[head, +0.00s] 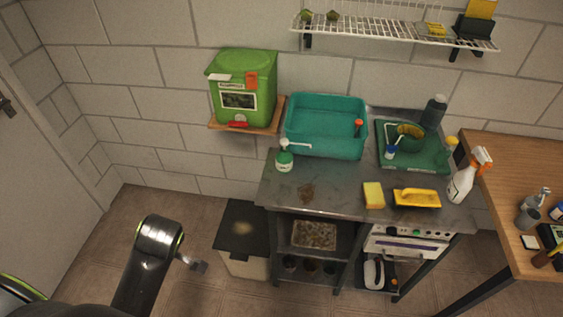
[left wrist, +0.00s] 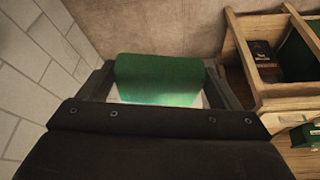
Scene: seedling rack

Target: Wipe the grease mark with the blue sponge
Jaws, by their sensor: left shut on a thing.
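A brown smeared mark (head: 306,192) lies on the left part of the grey metal bench top (head: 335,185). No blue sponge shows in either view. A yellow sponge-like block (head: 373,195) lies near the bench's front edge. In the left wrist view my left gripper (left wrist: 160,90) is shut on a green thing (left wrist: 158,75) with a pale lower part; I cannot tell what it is. In the head view my dark arm shows at the lower left, apart from the bench; its gripper is not clearly seen there. My right gripper is not in view.
A teal basin (head: 325,138), a white-topped pump bottle (head: 284,160), a yellow tool (head: 417,198) and a spray bottle (head: 463,182) stand around the bench top. A dark-lidded bin (head: 238,210) stands left of it. Wooden compartments (left wrist: 265,95) show in the left wrist view.

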